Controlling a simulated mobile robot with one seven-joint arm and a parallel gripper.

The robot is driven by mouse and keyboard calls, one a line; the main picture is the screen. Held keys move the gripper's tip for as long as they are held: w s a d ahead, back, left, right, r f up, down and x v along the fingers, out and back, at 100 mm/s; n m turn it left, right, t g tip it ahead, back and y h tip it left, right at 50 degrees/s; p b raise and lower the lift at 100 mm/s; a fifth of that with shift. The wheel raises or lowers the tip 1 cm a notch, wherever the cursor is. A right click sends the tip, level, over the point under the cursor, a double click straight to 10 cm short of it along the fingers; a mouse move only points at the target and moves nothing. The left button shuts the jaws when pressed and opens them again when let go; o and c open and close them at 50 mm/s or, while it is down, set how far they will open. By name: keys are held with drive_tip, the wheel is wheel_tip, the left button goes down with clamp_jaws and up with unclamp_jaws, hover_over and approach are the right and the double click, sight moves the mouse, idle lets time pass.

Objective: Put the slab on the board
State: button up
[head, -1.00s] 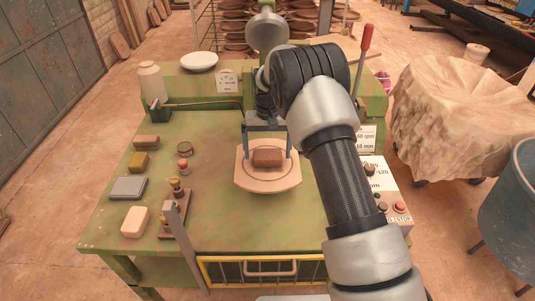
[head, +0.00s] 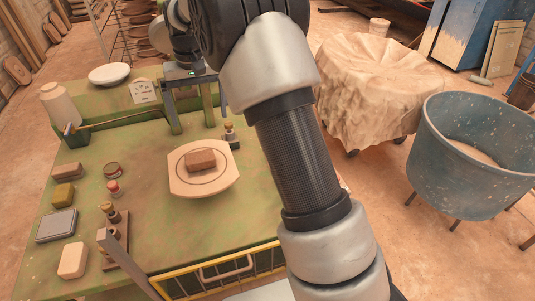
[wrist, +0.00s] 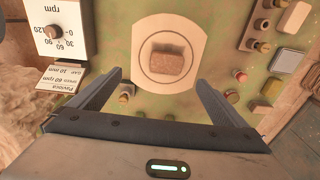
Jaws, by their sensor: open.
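The slab, a brown block (head: 201,160), lies flat on the pale board (head: 222,184), inside the ring marked on it. The wrist view also shows the slab (wrist: 167,60) within the ring on the board (wrist: 140,38). My gripper (head: 192,126) is above the bench, behind and apart from the board, with its fingers spread. In the wrist view my gripper (wrist: 159,78) is open, with nothing between its fingers. The slab lies beyond the fingertips, and no finger touches it.
Several blocks, including a cream one (head: 73,260) and a grey one (head: 56,225), line the bench's left side. A blue tub (head: 470,150) is at right.

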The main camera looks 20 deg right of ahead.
drive_tip(key=s+d+r+t, duration=0.1)
drive_tip(key=s+d+r, duration=0.2)
drive_tip(key=s+r, duration=0.4)
drive_tip(key=s+d+r+t, duration=0.1)
drive_tip(key=s+d+r, duration=0.35)
drive_tip(key=s, duration=0.45)
drive_tip(key=s+d+f+t, duration=0.1)
drive_tip(key=s, duration=0.7)
drive_tip(key=s+d+t, duration=0.1)
drive_tip(key=s, duration=0.8)
drive_tip(key=shift+s+d+f+t, duration=0.3)
drive_tip(key=shift+d+f+t, duration=0.05)
drive_tip(key=shift+f+t, duration=0.05)
